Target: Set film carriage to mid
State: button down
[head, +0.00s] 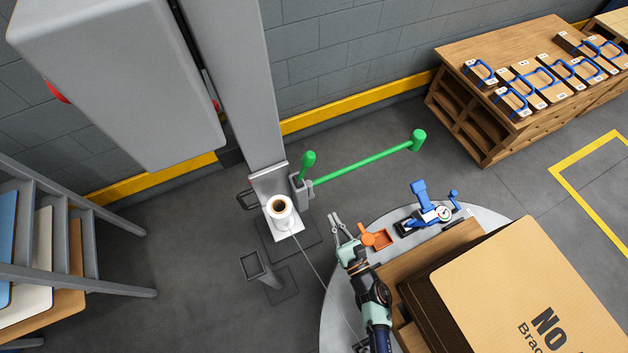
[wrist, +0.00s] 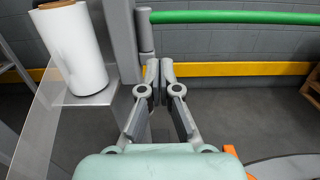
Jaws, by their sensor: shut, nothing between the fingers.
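The film carriage (head: 270,180) is a grey bracket with a shelf, low on the tall grey mast (head: 228,75). It bears a white film roll (head: 280,217) standing upright; the roll also shows at the left of the wrist view (wrist: 75,50). The carriage shelf (wrist: 85,98) shows below it there. A black loop handle (head: 245,200) sits on the carriage's left side. My gripper (head: 336,218) is to the right of the carriage, its fingers together and empty. In the wrist view my gripper (wrist: 153,68) overlaps a grey upright (wrist: 122,40); I cannot tell whether they touch.
A long green bar (head: 365,162) reaches right from the mast's foot, with a short green lever (head: 308,162) beside it. A grey post (head: 254,266) stands in front.

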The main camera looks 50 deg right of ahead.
jog(key=b+x, duration=0.2)
jog(key=x, duration=0.7)
jog(key=shift+w+b, duration=0.15)
jog(key=shift+b, duration=0.15)
jog(key=shift+d+r, duration=0.1)
notch_tip(320, 180, up, 6)
jog(key=p, duration=0.3)
jog(key=shift+f+p, duration=0.2)
jog(key=shift+p, duration=0.15)
